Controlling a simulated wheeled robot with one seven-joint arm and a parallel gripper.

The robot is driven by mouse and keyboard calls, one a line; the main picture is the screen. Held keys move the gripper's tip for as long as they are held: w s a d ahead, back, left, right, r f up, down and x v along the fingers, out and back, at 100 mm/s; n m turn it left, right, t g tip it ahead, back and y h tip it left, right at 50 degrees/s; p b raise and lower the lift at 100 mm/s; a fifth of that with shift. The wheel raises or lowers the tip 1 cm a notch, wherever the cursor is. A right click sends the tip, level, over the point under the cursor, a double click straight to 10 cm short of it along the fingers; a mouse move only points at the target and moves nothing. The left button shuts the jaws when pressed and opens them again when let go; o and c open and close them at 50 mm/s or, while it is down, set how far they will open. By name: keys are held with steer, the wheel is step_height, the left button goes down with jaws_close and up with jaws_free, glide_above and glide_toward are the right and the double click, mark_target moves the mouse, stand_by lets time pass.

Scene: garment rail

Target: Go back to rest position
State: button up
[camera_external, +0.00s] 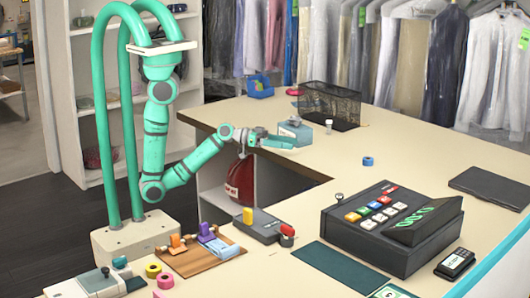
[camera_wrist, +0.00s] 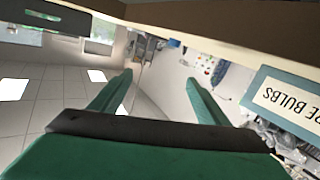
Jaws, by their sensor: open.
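My gripper (camera_external: 288,141) is stretched out to the right over the inner edge of the counter. In the wrist view (camera_wrist: 158,78) its two green fingers stand apart with nothing between them. A grey-blue box (camera_external: 295,129) is close beside the fingers in the outside view; I cannot tell whether they touch. In the wrist view a blue-edged box with an upside-down label ending in "RE BULBS" (camera_wrist: 288,98) is to the right of the fingers, outside them.
The counter (camera_external: 420,160) bends around my base. A black wire basket (camera_external: 330,105) stands behind the box. A red bag (camera_external: 241,180) hangs below the arm. A cash register (camera_external: 390,225) and a wooden board (camera_external: 200,258) with small items are in front. Bagged garments hang behind.

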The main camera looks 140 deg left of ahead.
steer(key=d+f+m+h, duration=0.1)
steer(key=d+f+h, duration=0.1)
steer(key=d+f, duration=0.6)
steer(key=d+f+m+h, duration=0.1)
steer(key=d+f, duration=0.4)
steer(key=d, duration=0.8)
steer(key=s+d+m+h, duration=0.3)
steer(key=s+d, duration=0.3)
steer(key=d, duration=0.2)
steer(key=s+d+m+t+h, duration=0.1)
steer(key=s+d+m+h, duration=0.2)
steer(key=d, duration=0.6)
steer(key=s, duration=0.2)
steer(key=shift+s+m+h, duration=0.3)
steer(key=shift+s, duration=0.1)
